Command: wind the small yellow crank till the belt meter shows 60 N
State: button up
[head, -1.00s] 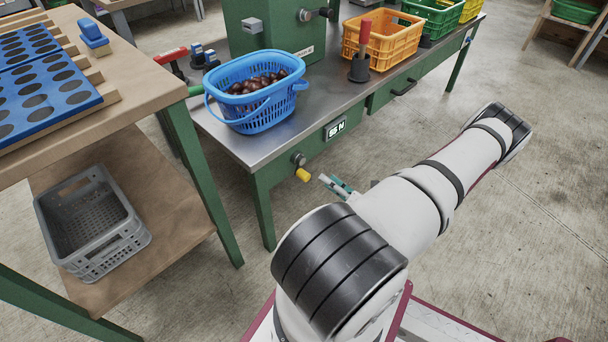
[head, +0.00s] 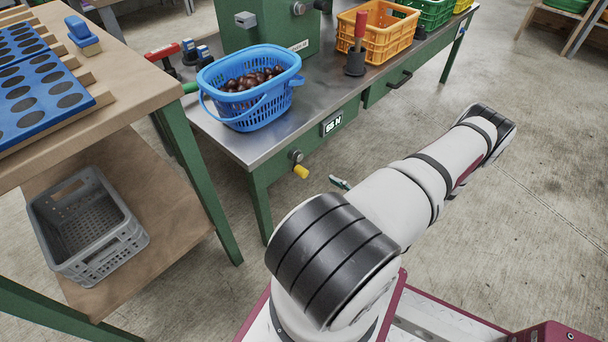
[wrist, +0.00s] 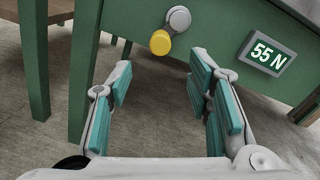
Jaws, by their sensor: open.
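The small yellow crank (head: 301,171) sticks out from the front of the green bench near its left leg. In the wrist view the yellow crank knob (wrist: 160,42) hangs to the lower left of its grey hub (wrist: 179,18). The belt meter (wrist: 267,52) to its right reads 55 N in the wrist view; it also shows in the head view (head: 333,124), too small to read surely. My gripper (wrist: 162,82) is open, its teal-padded fingers apart and empty, with the crank beyond the fingertips. In the head view my arm hides most of the gripper.
A blue basket of chestnuts (head: 235,112) stands on the bench above the crank. An orange crate (head: 376,43) and a red-handled tool (head: 357,55) are farther back. A wooden bench with a grey crate (head: 91,262) on its lower shelf stands left.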

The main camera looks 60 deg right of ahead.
aim_at(306, 175)
jog(key=b+x, duration=0.2)
jog(key=x, duration=0.8)
jog(key=shift+w+b, duration=0.3)
jog(key=shift+c, duration=0.2)
grip_shut()
